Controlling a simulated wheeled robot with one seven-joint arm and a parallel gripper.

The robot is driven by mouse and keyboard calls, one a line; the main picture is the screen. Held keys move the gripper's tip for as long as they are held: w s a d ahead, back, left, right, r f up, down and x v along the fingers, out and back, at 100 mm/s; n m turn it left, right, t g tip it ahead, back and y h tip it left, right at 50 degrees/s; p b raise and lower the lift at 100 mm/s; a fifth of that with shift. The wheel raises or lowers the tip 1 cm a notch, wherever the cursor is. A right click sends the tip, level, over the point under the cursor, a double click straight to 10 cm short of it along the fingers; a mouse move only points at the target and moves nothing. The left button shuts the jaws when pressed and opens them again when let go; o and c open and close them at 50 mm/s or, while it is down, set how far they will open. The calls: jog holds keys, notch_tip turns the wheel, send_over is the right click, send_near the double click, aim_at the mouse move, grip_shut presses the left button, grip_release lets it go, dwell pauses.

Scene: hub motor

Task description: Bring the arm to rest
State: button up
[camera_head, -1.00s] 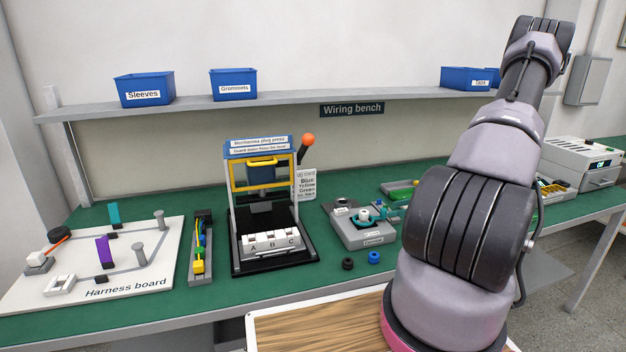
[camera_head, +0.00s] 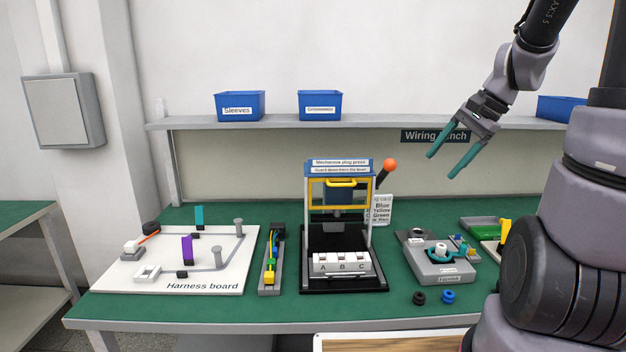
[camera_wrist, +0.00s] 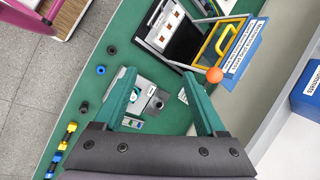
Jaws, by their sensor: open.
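My gripper (camera_head: 456,151) hangs in the air at the upper right of the head view, in front of the Wiring bench sign. Its two teal fingers are spread apart with nothing between them. In the wrist view my gripper (camera_wrist: 165,100) is also open and empty, with the bench surface well beyond the fingertips. My arm comes down from the right edge of the head view.
The green bench (camera_head: 200,310) carries a harness board (camera_head: 230,265), a plug press (camera_head: 340,190) with an orange-knobbed lever, and a grey fixture (camera_head: 440,265). Black and blue rings (camera_head: 448,296) lie at its front. A shelf (camera_head: 270,123) holds blue bins (camera_head: 239,106).

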jog(key=s+a+r+n+t+h, duration=0.3)
jog(key=s+r+n, duration=0.4)
jog(key=s+r, duration=0.4)
jog(key=shift+s+a+t, duration=0.6)
jog(key=shift+s+a, duration=0.15)
jog(key=shift+a, duration=0.25)
